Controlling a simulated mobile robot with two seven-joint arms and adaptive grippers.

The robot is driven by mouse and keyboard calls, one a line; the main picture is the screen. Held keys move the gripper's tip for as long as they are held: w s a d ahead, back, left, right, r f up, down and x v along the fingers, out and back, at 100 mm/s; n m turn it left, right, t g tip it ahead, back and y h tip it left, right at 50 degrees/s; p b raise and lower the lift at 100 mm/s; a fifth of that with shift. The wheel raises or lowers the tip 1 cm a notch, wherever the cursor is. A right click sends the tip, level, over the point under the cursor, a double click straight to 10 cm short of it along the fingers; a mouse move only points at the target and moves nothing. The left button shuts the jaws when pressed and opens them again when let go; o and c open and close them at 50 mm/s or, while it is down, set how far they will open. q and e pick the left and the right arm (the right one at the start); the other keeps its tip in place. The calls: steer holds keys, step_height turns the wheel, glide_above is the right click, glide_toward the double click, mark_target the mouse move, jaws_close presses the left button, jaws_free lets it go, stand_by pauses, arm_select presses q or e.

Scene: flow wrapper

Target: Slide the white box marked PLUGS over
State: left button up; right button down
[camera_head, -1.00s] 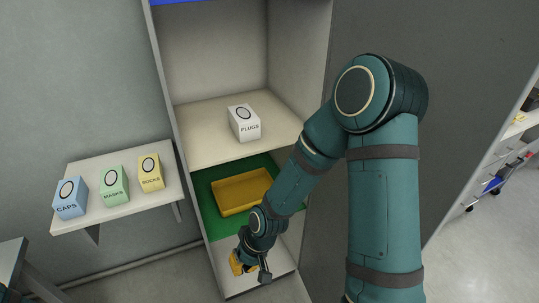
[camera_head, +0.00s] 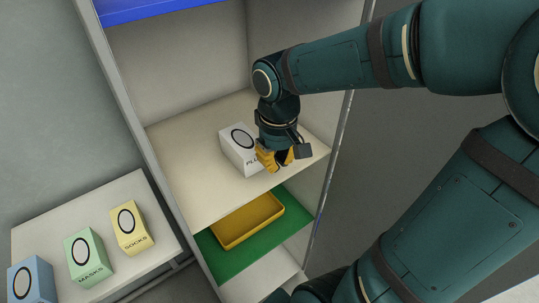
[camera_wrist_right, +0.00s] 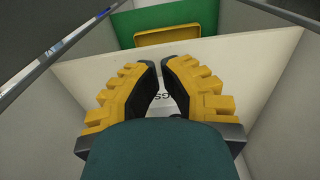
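The white box marked PLUGS (camera_head: 238,150) stands upright on the cream shelf (camera_head: 190,190) of the tall cabinet. My right gripper (camera_head: 275,162) is low over this shelf, close against the box's right side and covering part of its lettering. I cannot tell whether they touch. In the right wrist view its yellow fingers (camera_wrist_right: 158,66) are nearly together at the tips, with nothing clearly gripped. A bit of the white box (camera_wrist_right: 161,99) with the letters GS shows between them. My left gripper is not in view.
A yellow tray (camera_head: 248,221) sits on a green surface (camera_head: 230,262) on the level below. A side shelf (camera_head: 140,200) at left holds blue, green and yellow boxes. The cabinet's side walls bound the shelf, and its left front part is clear.

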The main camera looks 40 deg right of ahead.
mark_target(265, 176)
step_height(265, 176, down, 7)
steer(key=shift+f+b, duration=0.2)
steer(key=shift+b, duration=0.85)
steer(key=w, duration=0.3)
steer(key=shift+w+d+f, duration=0.1)
steer(key=shift+d, duration=0.05)
steer(key=shift+w+d, duration=0.1)
steer(key=shift+w, duration=0.4)
steer(key=shift+w, duration=0.1)
steer(key=w+p, duration=0.2)
steer(key=w, duration=0.4)
steer(key=w+d+p, duration=0.1)
steer(key=w+p, duration=0.1)
steer(key=w, duration=0.4)
steer(key=w+d+p, duration=0.1)
steer(key=w+p, duration=0.1)
steer(key=w, duration=0.5)
steer(key=shift+d, duration=0.1)
steer(key=shift+w+d+p, duration=0.1)
steer(key=shift+w+p, duration=0.25)
steer(key=shift+w, duration=0.2)
